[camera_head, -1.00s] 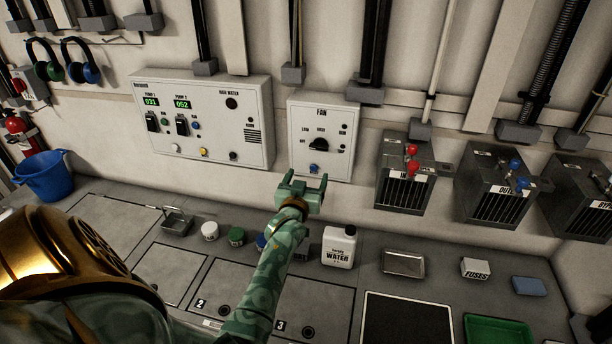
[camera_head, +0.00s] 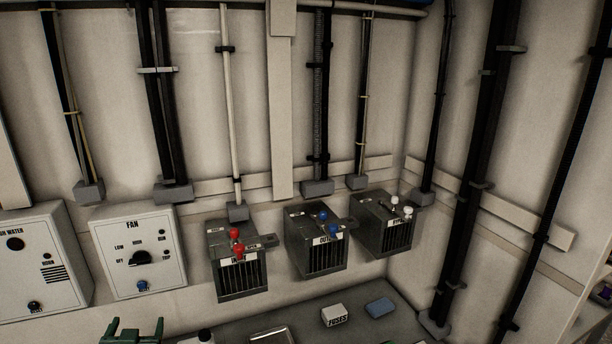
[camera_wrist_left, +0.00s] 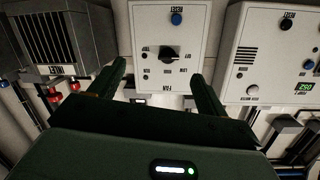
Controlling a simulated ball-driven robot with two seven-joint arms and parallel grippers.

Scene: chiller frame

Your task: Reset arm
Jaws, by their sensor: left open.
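My left gripper (camera_head: 133,331) shows at the bottom left of the head view, with only its green fingers in the picture. It is open and empty, below the fan panel. The left wrist view shows its two fingers (camera_wrist_left: 158,85) spread apart, with the fan panel (camera_wrist_left: 168,25) upside down beyond them. The fan panel also shows in the head view (camera_head: 112,262), with a black knob (camera_head: 139,258) and a blue button (camera_head: 142,286). My left arm is hidden below the picture. My right gripper is not in view.
Three metal boxes hang on the wall: one with red knobs (camera_head: 238,285), one with blue knobs (camera_head: 318,258) and one with white knobs (camera_head: 374,240). The counter (camera_head: 290,312) below holds a fuses box (camera_head: 334,315) and a blue block (camera_head: 381,308). Another control panel (camera_head: 45,235) is at the left.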

